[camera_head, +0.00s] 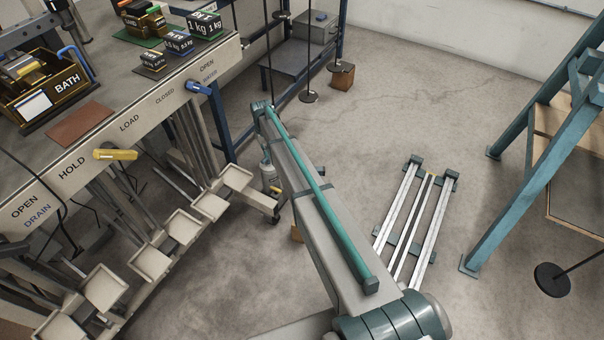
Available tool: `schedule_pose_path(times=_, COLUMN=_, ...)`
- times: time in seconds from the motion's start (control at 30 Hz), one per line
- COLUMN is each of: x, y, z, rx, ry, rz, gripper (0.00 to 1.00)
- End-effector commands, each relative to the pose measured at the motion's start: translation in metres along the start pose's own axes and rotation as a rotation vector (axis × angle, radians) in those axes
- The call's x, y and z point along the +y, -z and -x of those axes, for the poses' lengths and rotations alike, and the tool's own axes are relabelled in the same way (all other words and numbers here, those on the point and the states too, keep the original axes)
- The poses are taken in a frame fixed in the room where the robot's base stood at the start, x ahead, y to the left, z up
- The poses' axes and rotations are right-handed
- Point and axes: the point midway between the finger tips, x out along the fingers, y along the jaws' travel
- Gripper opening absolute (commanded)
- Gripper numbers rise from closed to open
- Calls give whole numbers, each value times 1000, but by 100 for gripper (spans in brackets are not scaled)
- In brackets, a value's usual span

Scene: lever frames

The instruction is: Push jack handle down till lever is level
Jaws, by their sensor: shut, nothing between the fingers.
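I cannot pick out a jack handle or its lever with certainty. My grey arm with its long teal strip reaches from the bottom right towards the upper middle and hides what lies beneath it. I cannot make out my gripper's fingers; a small pale cylindrical part shows below the arm's far end. A yellow handle (115,155) sits on the bench front between HOLD and LOAD. A blue handle (198,88) sits near OPEN and WATER. A teal frame (530,140) stands at the right.
A bench (125,95) at the left carries a BATH box (50,90) and labelled weight blocks (205,25). Several pale trays (183,225) stand below it. Low rails (415,215) lie on the floor right of my arm. A dark disc (552,278) hangs at the right.

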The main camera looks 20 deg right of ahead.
Motion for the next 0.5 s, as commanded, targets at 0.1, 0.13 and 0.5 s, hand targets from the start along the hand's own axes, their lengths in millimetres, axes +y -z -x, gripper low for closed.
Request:
schedule_pose_path(times=0.1, x=0, y=0, z=-1, rx=-1, ry=0, rz=0, gripper=0)
schedule_pose_path(times=0.13, x=0, y=0, z=-1, rx=-1, ry=0, rz=0, gripper=0)
schedule_pose_path(times=0.5, x=0, y=0, z=33, rx=1, ry=0, rz=0, gripper=0)
